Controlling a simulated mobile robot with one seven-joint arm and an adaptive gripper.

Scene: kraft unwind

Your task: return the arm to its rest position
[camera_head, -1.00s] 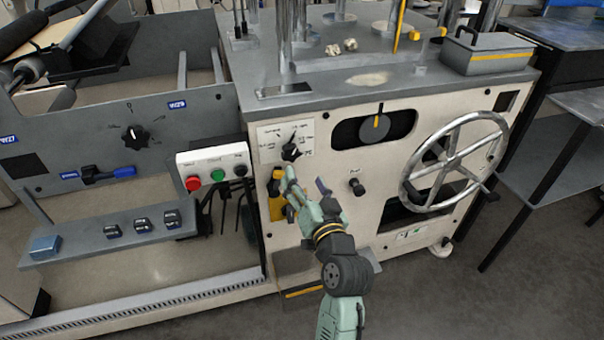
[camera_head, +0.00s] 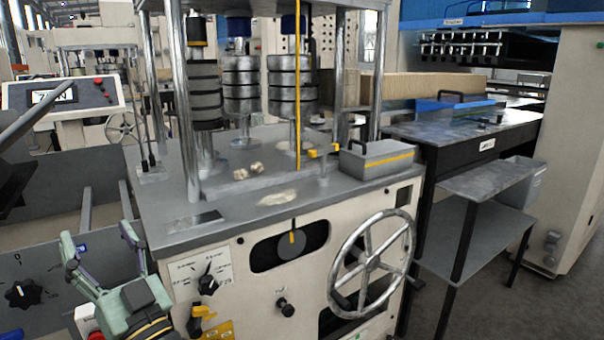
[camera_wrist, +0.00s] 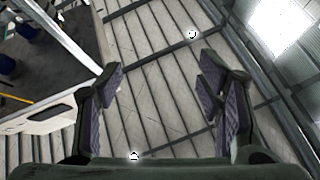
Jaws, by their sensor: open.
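My gripper (camera_head: 97,247) is at the lower left of the head view, raised in front of the machine's left side. Its pale green fingers point up and stand apart, with nothing between them. In the wrist view my gripper (camera_wrist: 165,100) shows two dark fingers with purple ridged pads, wide apart and empty, with the ceiling beyond them. Most of my arm is below the head view's lower edge.
The cream machine (camera_head: 330,245) carries a selector knob (camera_head: 207,284), a dark knob (camera_head: 285,306) and a large handwheel (camera_head: 372,265). A grey toolbox (camera_head: 377,158) sits on its top. A grey side table (camera_head: 490,182) stands at right, with open floor beyond.

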